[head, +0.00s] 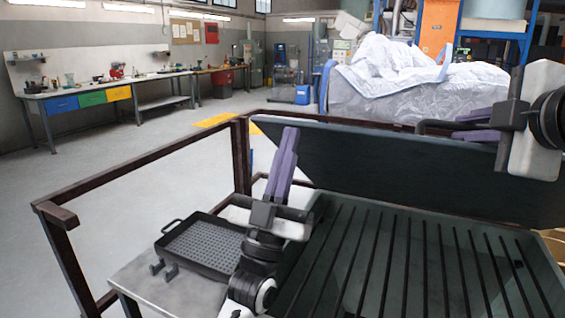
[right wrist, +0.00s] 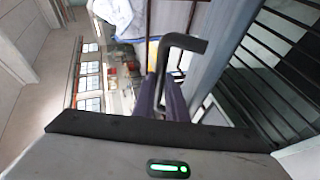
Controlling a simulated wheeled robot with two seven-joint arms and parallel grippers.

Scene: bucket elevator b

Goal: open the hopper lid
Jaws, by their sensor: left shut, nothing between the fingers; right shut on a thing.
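The dark grey hopper lid (head: 390,165) is tilted up at the far side of the hopper (head: 540,275), with its broad face towards me. The hopper's mouth is uncovered and shows a grate of dark bars (head: 400,260). My right gripper (head: 462,125) is shut on the bent dark lid handle (head: 432,124) near the lid's upper edge. The handle (right wrist: 182,42) also shows between the purple fingers in the right wrist view (right wrist: 166,95). My left gripper (head: 290,135) is shut and empty, its purple fingers pointing up left of the lid.
A black perforated tray (head: 205,245) lies on a metal side table (head: 145,285) at left. A brown railing (head: 140,165) runs around the left and back. A wrapped white bulk load (head: 385,90) stands behind the lid. The floor at left is clear.

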